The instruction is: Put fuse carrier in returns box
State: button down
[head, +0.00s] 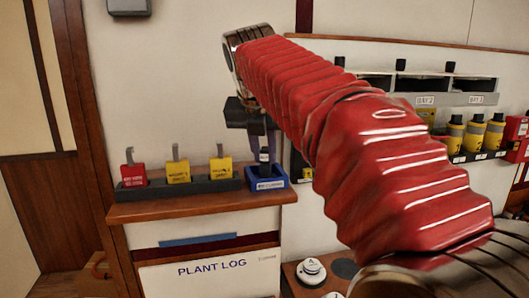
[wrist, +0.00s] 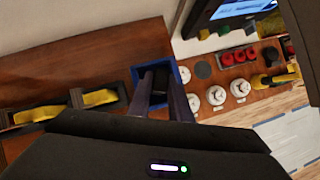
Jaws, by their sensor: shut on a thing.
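My gripper (head: 264,146) points down over the blue box (head: 268,184) at the right end of the wooden ledge. It is shut on the fuse carrier (head: 264,157), a small dark piece with a pale band. The carrier's lower end is hidden by the box's front wall, so it looks at least partly inside; I cannot tell if it touches the bottom. The small label on the box front is hard to read.
A dark rack (head: 185,188) with a red tag (head: 132,175) and two yellow tags (head: 178,172) stands left of the box. Yellow-and-black carriers (head: 475,134) stand at the right wall. White round pieces (head: 311,271) sit on a lower shelf. My red-sleeved arm hides the middle.

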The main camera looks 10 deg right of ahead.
jog(key=shift+f, duration=0.1)
jog(key=c, duration=1.6)
grip_release()
jog(key=v, duration=1.2)
jog(key=s+f+m+y, duration=0.1)
jog(key=s+f+m, duration=0.6)
jog(key=f+m, duration=0.3)
jog(key=s+d+f+m, duration=0.1)
jog(key=s+f+m, duration=0.6)
jog(key=f+m, duration=0.4)
jog(key=s+d+f+m+y, duration=0.1)
jog(key=s+f+m, duration=0.7)
jog(key=f, duration=0.7)
jog(key=shift+d+m+y, duration=0.15)
jog(key=shift+m+y, duration=0.15)
jog(key=shift+m, duration=0.9)
